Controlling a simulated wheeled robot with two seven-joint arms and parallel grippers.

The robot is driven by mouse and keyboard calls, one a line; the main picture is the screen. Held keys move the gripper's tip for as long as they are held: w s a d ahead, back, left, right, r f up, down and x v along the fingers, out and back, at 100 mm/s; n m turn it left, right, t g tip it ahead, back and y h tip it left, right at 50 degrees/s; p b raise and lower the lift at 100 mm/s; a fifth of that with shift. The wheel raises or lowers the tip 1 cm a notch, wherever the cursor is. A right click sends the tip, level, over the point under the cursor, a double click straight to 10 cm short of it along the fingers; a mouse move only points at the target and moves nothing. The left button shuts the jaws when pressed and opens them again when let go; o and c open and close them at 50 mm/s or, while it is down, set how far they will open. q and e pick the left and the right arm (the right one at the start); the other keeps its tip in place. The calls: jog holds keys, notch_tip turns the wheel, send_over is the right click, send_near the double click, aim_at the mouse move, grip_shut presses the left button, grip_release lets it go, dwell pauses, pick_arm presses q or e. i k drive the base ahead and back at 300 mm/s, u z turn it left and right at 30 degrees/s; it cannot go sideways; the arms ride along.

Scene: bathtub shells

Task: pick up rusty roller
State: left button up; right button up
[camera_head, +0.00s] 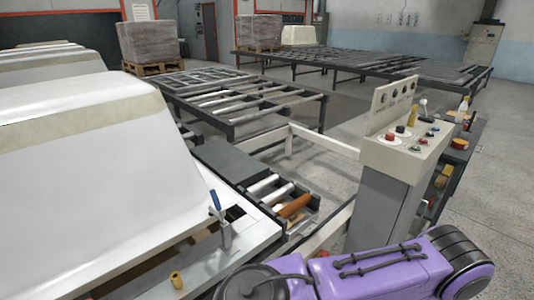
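The rusty roller (294,206) is an orange-brown cylinder. It lies at an angle in a dark-framed roller conveyor section, at the near end of a row of paler metal rollers (263,184). It looks unobstructed from above. Neither of my grippers shows in the head view. A purple link of one of my arms crosses the bottom right, in front of the conveyor and well short of the roller.
A large white bathtub shell (85,150) fills the left. A blue-handled clamp (222,222) stands at its edge. A grey control console (398,165) with buttons stands right of the roller. White frame rails (322,143) run behind. Open floor lies farther right.

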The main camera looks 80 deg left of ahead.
aim_at(301, 202)
jog(key=k, duration=0.25)
jog(key=u, duration=1.15)
